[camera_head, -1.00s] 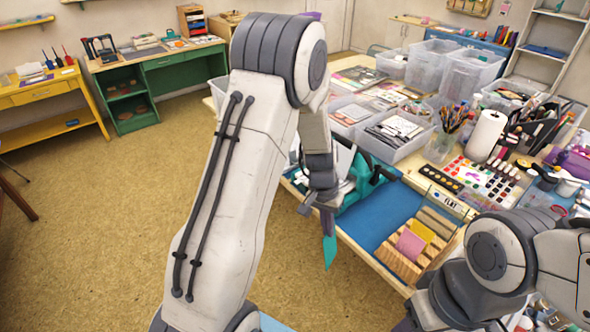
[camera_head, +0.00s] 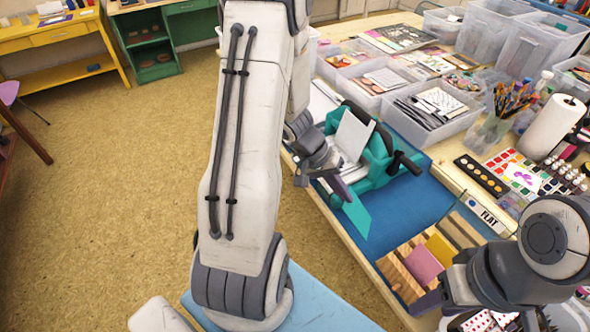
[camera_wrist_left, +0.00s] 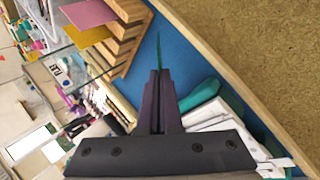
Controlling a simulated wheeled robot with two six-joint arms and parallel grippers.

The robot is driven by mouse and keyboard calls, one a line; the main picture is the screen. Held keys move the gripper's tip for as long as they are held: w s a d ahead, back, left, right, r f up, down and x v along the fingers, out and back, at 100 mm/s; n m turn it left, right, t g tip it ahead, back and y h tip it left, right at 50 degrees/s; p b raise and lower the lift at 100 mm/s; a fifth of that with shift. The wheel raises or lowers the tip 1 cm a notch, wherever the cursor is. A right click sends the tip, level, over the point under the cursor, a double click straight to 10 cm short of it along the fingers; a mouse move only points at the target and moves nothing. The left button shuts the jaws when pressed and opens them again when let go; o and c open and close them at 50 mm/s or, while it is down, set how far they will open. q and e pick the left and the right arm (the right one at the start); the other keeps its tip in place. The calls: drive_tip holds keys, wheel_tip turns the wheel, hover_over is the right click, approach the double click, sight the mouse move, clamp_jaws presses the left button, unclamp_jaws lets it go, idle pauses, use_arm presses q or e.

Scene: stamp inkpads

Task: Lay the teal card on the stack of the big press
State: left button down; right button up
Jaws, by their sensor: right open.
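My left gripper (camera_head: 338,186) is shut on the teal card (camera_head: 356,213). The card hangs tilted from its fingertips, in front of the big press, apart from the stack. In the left wrist view the fingers (camera_wrist_left: 158,95) are closed and the card (camera_wrist_left: 158,52) shows nearly edge-on beyond them. The big press (camera_head: 380,160) is teal with a dark handle. Its white stack (camera_head: 353,136) leans back behind my left gripper, which hides part of the press. My right gripper (camera_head: 428,302) is low at the right, partly hidden by its arm, open and empty.
A slotted wooden rack (camera_head: 395,272) holds a pink card (camera_head: 424,264) and a yellow card (camera_head: 441,247). A blue mat (camera_head: 408,205) lies bare between rack and press. Clear bins (camera_head: 436,128), brushes, paints and a small sign (camera_head: 488,220) crowd the table's back.

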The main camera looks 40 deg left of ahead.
use_arm(q)
drive_tip(key=w+a+f+n+t+b, duration=0.1)
drive_tip(key=a+n+t+b, duration=0.4)
drive_tip(key=a+t+b, duration=0.2)
drive_tip(key=w+a+n+t+b, duration=0.2)
drive_tip(key=a+n+t+b, duration=0.2)
drive_tip(key=a, duration=0.7)
drive_tip(key=t+b, duration=0.2)
drive_tip(key=t, duration=0.1)
drive_tip(key=shift+a+f+n+b, duration=0.35)
drive_tip(key=shift+n, duration=0.05)
use_arm(e)
wheel_tip(320, 180, down, 16)
drive_tip(key=shift+f, duration=0.2)
use_arm(q)
drive_tip(key=shift+w, duration=0.1)
use_arm(e)
drive_tip(key=shift+a+f, duration=0.1)
use_arm(q)
drive_tip(key=shift+d+f+b, duration=0.1)
drive_tip(key=shift+f+b, duration=0.75)
drive_tip(key=shift+b, duration=0.35)
use_arm(e)
drive_tip(key=shift+f, duration=1.1)
